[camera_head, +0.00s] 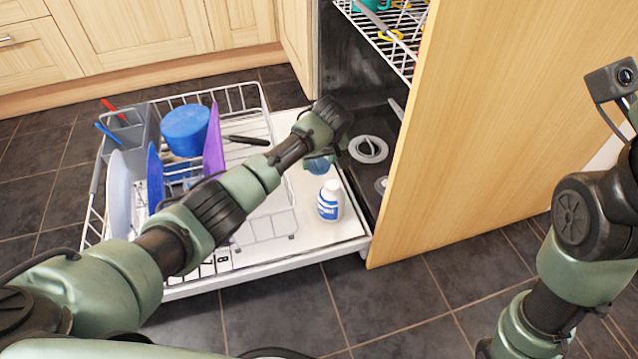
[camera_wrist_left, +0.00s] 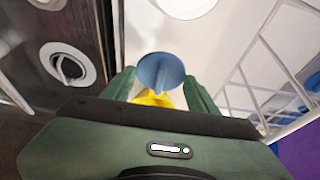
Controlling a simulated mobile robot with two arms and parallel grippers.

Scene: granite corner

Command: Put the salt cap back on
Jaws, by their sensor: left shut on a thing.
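My left gripper (camera_wrist_left: 160,92) points down over the open dishwasher door, its fingers shut on a blue round cap (camera_wrist_left: 160,72) with a raised ridge and some yellow below it. In the head view, the blue cap (camera_head: 319,165) shows just under my left gripper (camera_head: 326,135), whose fingertips are hidden there. A white ring (camera_head: 368,149) lies in the tub floor to the right of the gripper. It also shows at the left of the wrist view (camera_wrist_left: 67,64). A white bottle with a blue label (camera_head: 330,200) stands upright on the door, nearer me. My right gripper is out of view.
A white dish rack (camera_head: 265,230) with plates and a blue bowl (camera_head: 185,130) fills the left of the door (camera_head: 300,246). A wooden panel (camera_head: 480,130) bounds the tub on the right. An upper rack (camera_head: 385,45) hangs above the tub. A smaller disc (camera_head: 381,185) lies near the ring.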

